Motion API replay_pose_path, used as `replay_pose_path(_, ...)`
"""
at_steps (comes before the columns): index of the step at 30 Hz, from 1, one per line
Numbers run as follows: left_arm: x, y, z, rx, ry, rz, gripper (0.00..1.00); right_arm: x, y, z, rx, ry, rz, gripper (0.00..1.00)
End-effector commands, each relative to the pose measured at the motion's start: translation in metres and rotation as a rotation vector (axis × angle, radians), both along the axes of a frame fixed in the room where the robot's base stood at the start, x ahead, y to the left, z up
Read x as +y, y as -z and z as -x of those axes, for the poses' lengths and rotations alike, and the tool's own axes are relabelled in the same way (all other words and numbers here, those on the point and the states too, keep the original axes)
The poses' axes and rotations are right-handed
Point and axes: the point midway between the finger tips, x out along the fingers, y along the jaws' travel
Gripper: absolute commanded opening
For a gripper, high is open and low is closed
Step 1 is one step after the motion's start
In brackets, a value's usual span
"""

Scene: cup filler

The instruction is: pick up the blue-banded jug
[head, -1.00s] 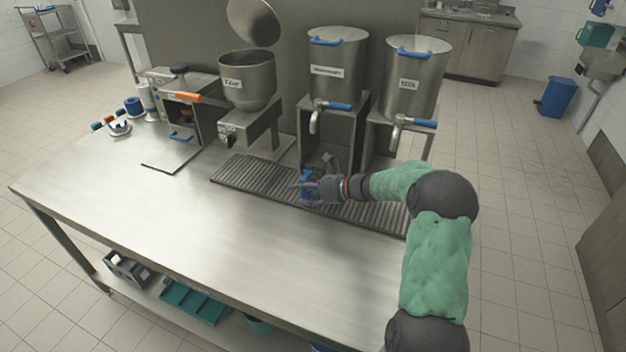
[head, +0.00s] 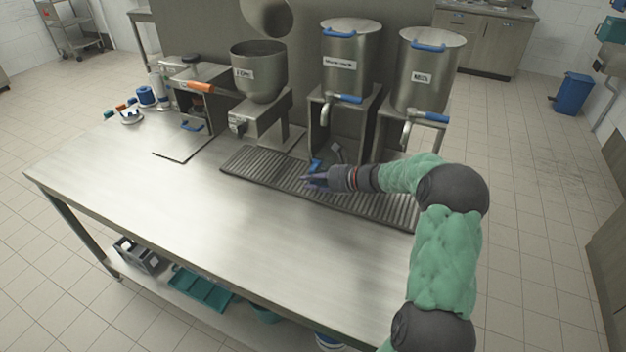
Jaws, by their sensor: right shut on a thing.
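My right gripper (head: 314,181) is over the grated drip tray (head: 262,170), in front of the stand under the middle tank. It is shut on the blue-banded jug. Only a small blue part of the jug (head: 316,165) shows, just behind the fingers. The rest of the jug is hidden by the gripper or too small to make out. I cannot tell whether the jug touches the tray. My left gripper is not in view.
Two labelled steel tanks with blue-handled taps (head: 350,58) (head: 428,75) stand behind the tray. A steel hopper (head: 259,75) stands left of them. Small blue and orange items lie at the table's far left. The front of the steel table (head: 190,215) is clear.

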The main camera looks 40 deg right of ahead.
Motion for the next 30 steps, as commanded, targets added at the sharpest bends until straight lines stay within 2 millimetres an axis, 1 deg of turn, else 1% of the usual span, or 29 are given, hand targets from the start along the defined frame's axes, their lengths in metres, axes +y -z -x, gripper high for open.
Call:
replay_pose_path(1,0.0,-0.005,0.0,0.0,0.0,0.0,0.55,-0.001,-0.01,-0.001,-0.005,0.0,0.003,0.0)
replay_pose_path(5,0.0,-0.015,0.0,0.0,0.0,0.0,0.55,-0.001,-0.029,-0.001,-0.005,-0.001,0.006,0.0)
replay_pose_path(18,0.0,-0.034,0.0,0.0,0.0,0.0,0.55,0.048,-0.09,0.024,-0.006,-0.002,0.003,0.0)
replay_pose_path(30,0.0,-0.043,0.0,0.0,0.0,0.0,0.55,0.099,-0.112,0.05,-0.005,-0.002,0.003,0.0)
